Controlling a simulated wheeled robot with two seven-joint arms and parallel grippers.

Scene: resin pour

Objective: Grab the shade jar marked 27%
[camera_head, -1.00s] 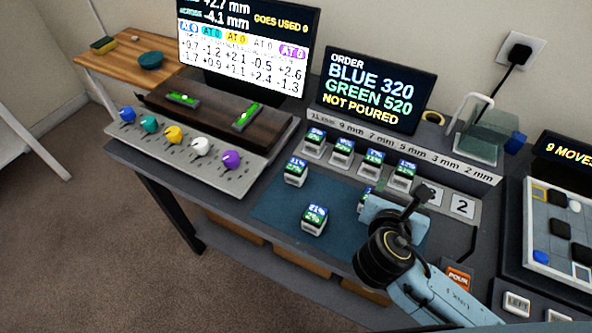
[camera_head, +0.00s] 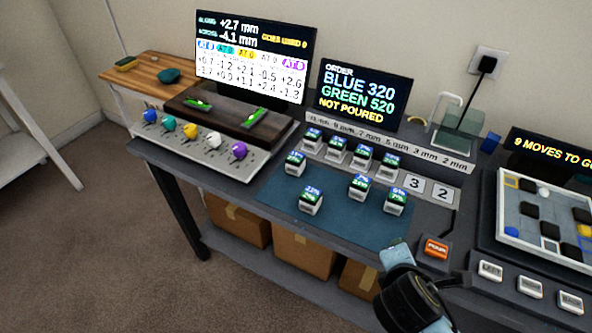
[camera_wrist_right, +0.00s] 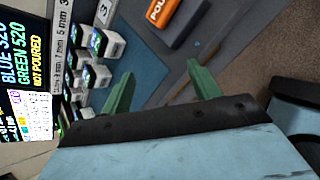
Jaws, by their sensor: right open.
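Several small white jars with blue-and-green percent labels stand in the head view. Four-slot back row jars include one at its left end (camera_head: 313,139) and one at its right end (camera_head: 387,168). On the blue mat (camera_head: 270,196) stand a back left jar (camera_head: 295,163), a front jar (camera_head: 311,201), a middle jar (camera_head: 359,187) and a right jar (camera_head: 395,202). The labels are too small to tell which reads 27%. My right gripper (camera_wrist_right: 163,88) is open and empty, with its green fingers apart, off the mat's front right. My left gripper is not in view.
An orange POUR button (camera_head: 435,248) lies right of the mat. A sliding-tile board (camera_head: 548,225) fills the right side. A knob panel (camera_head: 195,150) and screens stand at left and back. Empty numbered slots (camera_head: 425,188) lie right of the back row.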

